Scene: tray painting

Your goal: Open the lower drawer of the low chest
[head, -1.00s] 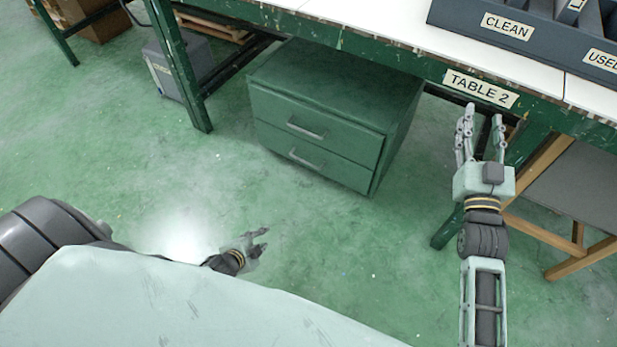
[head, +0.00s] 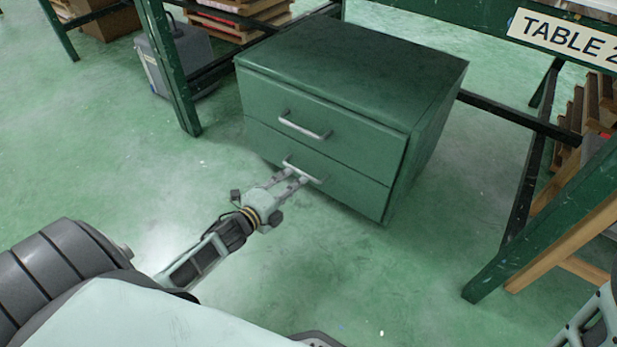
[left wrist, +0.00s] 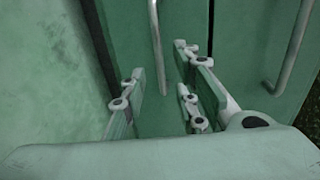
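The low chest (head: 350,55) is green with two drawers, under the table. Its upper drawer (head: 360,130) and lower drawer (head: 345,183) both look shut, their fronts flush. Each has a pale bar handle. My left gripper (head: 298,176) is at the lower drawer's handle (head: 302,169). In the left wrist view its fingers (left wrist: 165,92) are apart, with the lower handle (left wrist: 157,45) in the gap between them; contact cannot be made out. The upper handle (left wrist: 292,48) is off to the right there. My right gripper is out of view; only part of that arm shows at lower right.
Green table legs stand left (head: 168,75) and right (head: 540,240) of the chest, and a dark crossbar (head: 515,118) runs to its right. A grey box (head: 175,60) stands behind the left leg. The floor (head: 400,270) before the chest is clear.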

